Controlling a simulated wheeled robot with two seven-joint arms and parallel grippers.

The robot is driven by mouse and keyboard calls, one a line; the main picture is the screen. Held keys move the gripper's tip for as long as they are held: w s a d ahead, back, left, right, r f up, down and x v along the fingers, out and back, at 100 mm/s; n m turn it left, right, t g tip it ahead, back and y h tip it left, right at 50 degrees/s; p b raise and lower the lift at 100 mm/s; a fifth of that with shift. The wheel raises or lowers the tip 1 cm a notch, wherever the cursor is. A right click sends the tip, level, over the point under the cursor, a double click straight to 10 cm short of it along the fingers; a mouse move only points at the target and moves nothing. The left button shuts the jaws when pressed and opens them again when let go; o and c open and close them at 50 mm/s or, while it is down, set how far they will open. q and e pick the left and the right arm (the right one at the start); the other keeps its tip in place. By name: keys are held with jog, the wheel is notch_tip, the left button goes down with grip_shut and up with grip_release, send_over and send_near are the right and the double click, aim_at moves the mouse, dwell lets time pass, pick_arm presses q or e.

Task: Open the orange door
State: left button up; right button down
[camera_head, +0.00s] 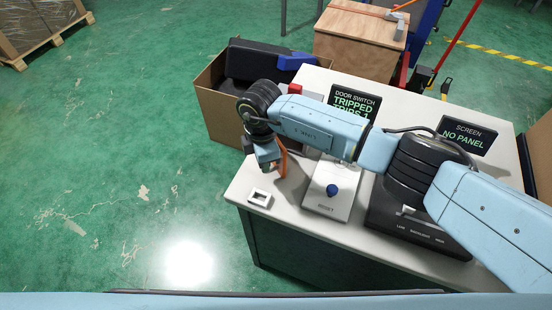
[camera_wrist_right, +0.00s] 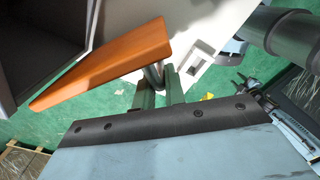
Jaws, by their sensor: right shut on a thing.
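The orange door (camera_wrist_right: 110,62) shows in the right wrist view as a flat orange panel, standing at an angle beside a dark box-like opening (camera_wrist_right: 42,40). In the head view only a thin orange strip of the door (camera_head: 283,160) shows, mostly hidden behind my right arm. My right gripper (camera_head: 266,163) is over the table's left part. In the wrist view its fingers (camera_wrist_right: 158,88) are shut on a small grey handle (camera_wrist_right: 153,74) at the door's edge. How far the door stands open is hard to tell. My left gripper is not in view.
The white table (camera_head: 240,188) bears a reset box with a blue knob (camera_head: 332,189), a black device (camera_head: 415,225), a small white frame (camera_head: 260,198) and two dark signs (camera_head: 468,134). A cardboard box (camera_head: 215,125) stands behind left. The green floor at left is clear.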

jog(key=shift+a, duration=0.5)
jog(key=c, duration=1.5)
grip_release()
notch_tip(320, 180, up, 13)
jog(key=shift+r, duration=0.2)
jog(key=shift+s+a, duration=0.1)
